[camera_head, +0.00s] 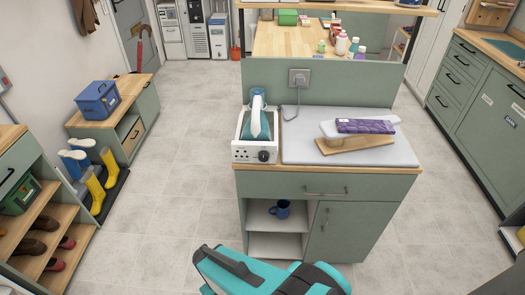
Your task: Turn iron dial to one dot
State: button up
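The iron (256,118), white and teal, rests on a white station (238,139) at the left of the green cabinet's top. The black round dial (264,156) is on the station's front face, at its right side. Small dark marks (241,153) show on the front face left of the dial. The dial's pointer is too small to read. My gripper's fingers do not show.
An ironing pad (300,150) with a small board and folded purple towel (366,126) lies right of the iron. A wall socket (299,77) with a cord is behind. A blue mug (283,209) sits on the shelf below. Floor (175,215) left of the cabinet is clear.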

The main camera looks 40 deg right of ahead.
aim_at(264, 156)
jog(key=z, duration=0.75)
jog(key=k, duration=0.6)
jog(key=z, duration=0.25)
jog(key=i, duration=0.5)
jog(key=z, duration=0.05)
